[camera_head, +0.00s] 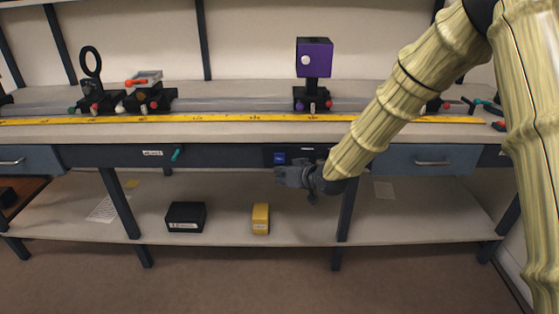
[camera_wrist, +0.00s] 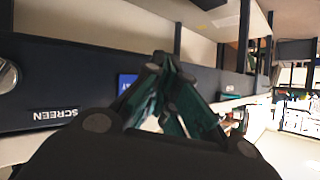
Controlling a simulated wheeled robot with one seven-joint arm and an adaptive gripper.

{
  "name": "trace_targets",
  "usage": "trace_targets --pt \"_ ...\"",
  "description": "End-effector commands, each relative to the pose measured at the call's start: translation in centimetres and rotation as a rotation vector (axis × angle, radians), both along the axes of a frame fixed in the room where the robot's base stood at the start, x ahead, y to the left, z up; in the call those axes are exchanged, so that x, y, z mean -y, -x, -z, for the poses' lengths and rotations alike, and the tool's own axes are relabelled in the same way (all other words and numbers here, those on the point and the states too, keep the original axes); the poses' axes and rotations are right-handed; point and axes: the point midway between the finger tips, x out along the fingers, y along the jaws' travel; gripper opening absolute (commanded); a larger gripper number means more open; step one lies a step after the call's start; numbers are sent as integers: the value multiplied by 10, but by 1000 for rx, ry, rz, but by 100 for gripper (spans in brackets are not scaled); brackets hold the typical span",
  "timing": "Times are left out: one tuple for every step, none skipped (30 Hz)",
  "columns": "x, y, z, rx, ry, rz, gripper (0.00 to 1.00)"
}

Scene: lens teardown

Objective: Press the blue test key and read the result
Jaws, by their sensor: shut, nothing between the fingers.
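A small blue rectangle (camera_head: 280,157) sits on the dark panel at the bench's front edge, just above my gripper (camera_head: 281,175). In the wrist view the blue rectangle (camera_wrist: 124,84) carries pale marks and is partly covered by the fingers; I cannot tell whether it is the test key or a display. My gripper (camera_wrist: 161,62) is shut and empty, its fingers close together in front of the panel. I cannot tell whether the fingertips touch the panel. No separate blue key or readable result shows.
The panel has a SCREEN label (camera_wrist: 54,115) and a round metal knob (camera_wrist: 7,76). A purple box on a post (camera_head: 314,57) and other rail mounts stand on the bench behind a yellow ruler (camera_head: 225,118). A black box (camera_head: 186,216) and yellow box (camera_head: 261,218) sit on the lower shelf.

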Motion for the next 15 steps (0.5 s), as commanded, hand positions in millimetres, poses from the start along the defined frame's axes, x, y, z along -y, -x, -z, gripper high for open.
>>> trace_targets --pt "0 -6 -1 1 -1 0 0" --pt "0 -9 -2 -1 -1 0 0" --pt "0 -13 -2 -1 -1 0 0" --pt "0 -16 -2 -1 -1 0 0" --pt "0 -18 -1 -1 -1 1 0" --pt "0 -21 -1 -1 -1 1 0" --pt "0 -23 -1 0 -2 1 0" --pt "0 -25 -1 0 -2 1 0" --pt "0 -27 -1 0 -1 2 0" --pt "1 -28 -1 0 -1 2 0" --pt "0 -28 -1 -1 -1 0 0" --pt "0 -29 -1 -1 -1 0 0" --pt "0 -30 0 -1 -1 0 0" --pt "0 -30 0 -1 0 0 0" --pt "0 -31 0 -1 0 0 0"
